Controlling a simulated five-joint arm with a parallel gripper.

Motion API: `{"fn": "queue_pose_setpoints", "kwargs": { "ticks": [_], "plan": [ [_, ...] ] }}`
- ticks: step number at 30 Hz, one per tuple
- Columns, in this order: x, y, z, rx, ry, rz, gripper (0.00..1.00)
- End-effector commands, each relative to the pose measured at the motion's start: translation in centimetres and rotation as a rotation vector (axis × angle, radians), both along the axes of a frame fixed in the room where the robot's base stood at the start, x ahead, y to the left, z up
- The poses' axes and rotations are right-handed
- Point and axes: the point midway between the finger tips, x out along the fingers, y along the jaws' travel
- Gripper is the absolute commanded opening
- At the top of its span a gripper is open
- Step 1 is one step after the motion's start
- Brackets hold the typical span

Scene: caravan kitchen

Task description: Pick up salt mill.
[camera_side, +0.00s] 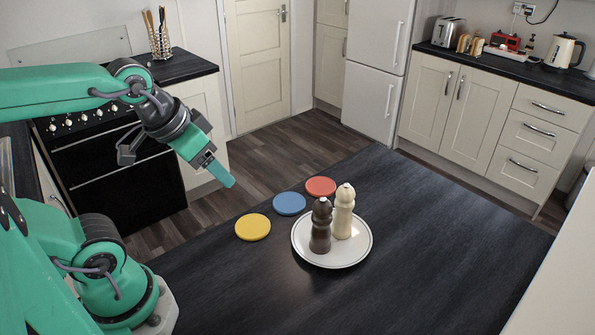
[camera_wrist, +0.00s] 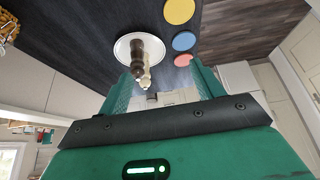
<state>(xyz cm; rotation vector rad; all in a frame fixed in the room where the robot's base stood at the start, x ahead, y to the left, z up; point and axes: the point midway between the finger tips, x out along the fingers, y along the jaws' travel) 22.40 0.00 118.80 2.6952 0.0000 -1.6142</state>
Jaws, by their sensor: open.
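Two mills stand upright on a white plate (camera_side: 303,256): a cream mill (camera_side: 343,212), the pale one that fits salt, and a dark brown mill (camera_side: 320,228) to its left and nearer the camera. My gripper (camera_side: 228,182) is in the air to the left of the plate, apart from both mills, and points down to the right. In the wrist view, my gripper (camera_wrist: 159,72) is open and empty. The brown mill (camera_wrist: 137,50) and cream mill (camera_wrist: 146,76) appear between the fingers in that picture, farther off. The cream mill's lower part is partly hidden by the brown one.
Yellow (camera_side: 253,227), blue (camera_side: 289,203) and red (camera_side: 321,187) coasters lie in a row left of and behind the plate. The dark worktop (camera_side: 440,250) is clear to the right. A stove, fridge and back counter stand well away.

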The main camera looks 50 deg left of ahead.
Motion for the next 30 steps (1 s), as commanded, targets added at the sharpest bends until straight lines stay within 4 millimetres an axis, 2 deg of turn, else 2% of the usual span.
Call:
{"fn": "queue_pose_setpoints", "kwargs": {
  "ticks": [8, 14, 20, 30],
  "plan": [
    [0.1, 0.0, 0.0, -0.002, 0.001, 0.004, 0.66],
    [0.8, -0.1, 0.3, -0.035, 0.018, 0.062, 0.66],
    [2.8, -0.6, 1.0, -0.121, 0.063, 0.223, 0.66],
    [8.1, -1.9, 1.5, -0.294, 0.161, 0.628, 0.66]
  ]
}}
